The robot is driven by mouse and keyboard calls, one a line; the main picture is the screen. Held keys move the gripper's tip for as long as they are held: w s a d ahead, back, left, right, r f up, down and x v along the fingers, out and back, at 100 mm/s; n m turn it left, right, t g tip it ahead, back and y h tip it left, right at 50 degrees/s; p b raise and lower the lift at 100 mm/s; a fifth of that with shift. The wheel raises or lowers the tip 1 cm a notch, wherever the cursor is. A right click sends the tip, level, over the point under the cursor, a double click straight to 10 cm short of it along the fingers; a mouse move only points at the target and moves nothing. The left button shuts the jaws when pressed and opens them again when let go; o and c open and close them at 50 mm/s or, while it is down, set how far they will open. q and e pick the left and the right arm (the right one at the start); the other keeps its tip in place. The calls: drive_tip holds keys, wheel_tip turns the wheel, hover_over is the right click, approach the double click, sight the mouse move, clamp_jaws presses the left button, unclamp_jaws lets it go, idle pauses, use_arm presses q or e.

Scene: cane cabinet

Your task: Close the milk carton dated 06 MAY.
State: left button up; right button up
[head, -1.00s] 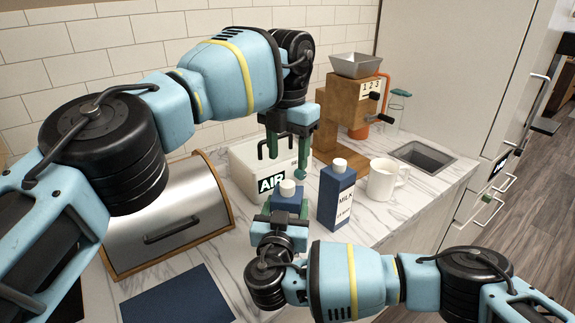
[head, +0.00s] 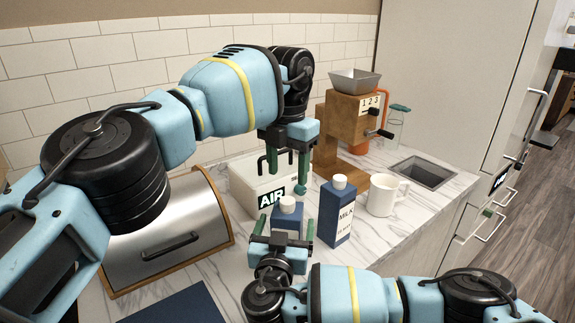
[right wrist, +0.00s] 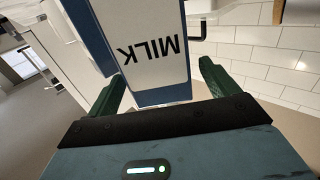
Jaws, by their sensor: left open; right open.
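Two blue milk cartons with white caps stand upright on the counter. The left carton (head: 287,218) is partly hidden behind my right gripper (head: 285,230). The right carton (head: 338,212) shows a MILK label, and its date is too small to read. My right gripper is open, with one finger on each side of the left carton. In the right wrist view, that carton's MILK label (right wrist: 150,50) appears upside down between the fingers, and no date is visible. My left gripper (head: 287,175) is open, pointing down above and behind the left carton. I cannot tell whether either cap is closed.
A white box marked AIR (head: 245,185) stands behind the left carton. A white mug (head: 382,196) is right of the cartons, with a wooden grinder (head: 340,125) behind. A metal-fronted bread box (head: 165,235) is at left. A sink opening (head: 425,172) is at right.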

use_arm(q)
drive_tip(key=shift+f, duration=0.4)
use_arm(e)
drive_tip(key=s, duration=0.4)
drive_tip(key=s+a, duration=0.1)
drive_tip(key=s, duration=0.1)
drive_tip(key=shift+s, duration=0.3)
